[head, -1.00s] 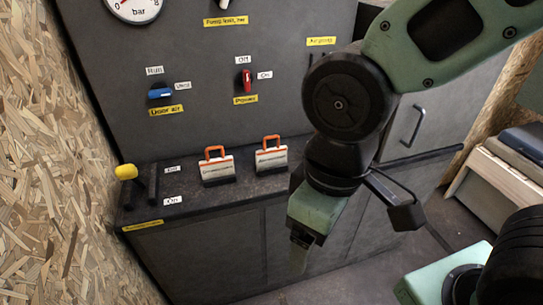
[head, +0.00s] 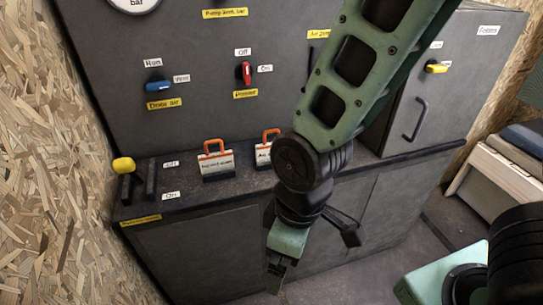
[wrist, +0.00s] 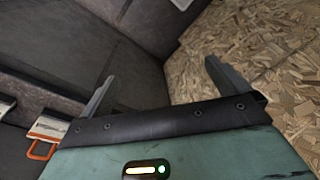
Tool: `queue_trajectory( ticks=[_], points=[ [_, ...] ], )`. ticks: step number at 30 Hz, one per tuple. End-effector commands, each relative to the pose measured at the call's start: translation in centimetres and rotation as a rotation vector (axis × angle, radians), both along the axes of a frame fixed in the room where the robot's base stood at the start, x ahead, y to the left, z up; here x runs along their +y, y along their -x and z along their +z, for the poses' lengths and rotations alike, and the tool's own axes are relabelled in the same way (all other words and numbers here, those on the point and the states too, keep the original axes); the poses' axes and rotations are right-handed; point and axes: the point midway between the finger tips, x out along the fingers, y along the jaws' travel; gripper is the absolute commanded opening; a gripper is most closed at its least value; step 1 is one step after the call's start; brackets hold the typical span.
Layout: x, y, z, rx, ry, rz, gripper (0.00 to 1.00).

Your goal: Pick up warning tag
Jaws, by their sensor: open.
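Two warning tags with orange loop handles stand on the dark ledge of the grey cabinet in the head view. The left warning tag (head: 216,160) is fully visible. The right warning tag (head: 264,154) is partly hidden behind my arm. In the wrist view, part of a white tag with an orange loop (wrist: 44,134) shows at the left edge, with another tag's edge beside it. My gripper (head: 275,278) hangs in front of the cabinet, below the ledge and apart from both tags. In the wrist view its two fingers (wrist: 158,88) are spread with nothing between them.
The ledge (head: 190,202) carries a yellow-knobbed lever (head: 124,166) at its left end. A blue switch (head: 158,87) and a red switch (head: 246,72) are on the panel above. A chipboard wall (head: 45,150) bounds the left. Floor is open in front of the cabinet.

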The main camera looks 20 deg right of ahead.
Motion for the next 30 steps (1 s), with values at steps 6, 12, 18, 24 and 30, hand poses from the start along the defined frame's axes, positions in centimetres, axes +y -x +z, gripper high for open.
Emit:
queue_trajectory(
  ticks=[6,12,18,24,30],
  points=[
    [-2.4,-2.4,-10.3,-0.125,0.143,0.222,1.00],
    [-7.5,-6.1,-16.5,-0.310,0.401,0.509,1.00],
    [-12.4,-11.5,-17.9,-0.524,0.767,0.886,1.00],
    [-13.3,-17.3,-13.9,-0.742,1.224,1.302,1.00],
    [-10.3,-19.9,-9.1,-0.897,1.604,1.583,1.00]
  ],
)
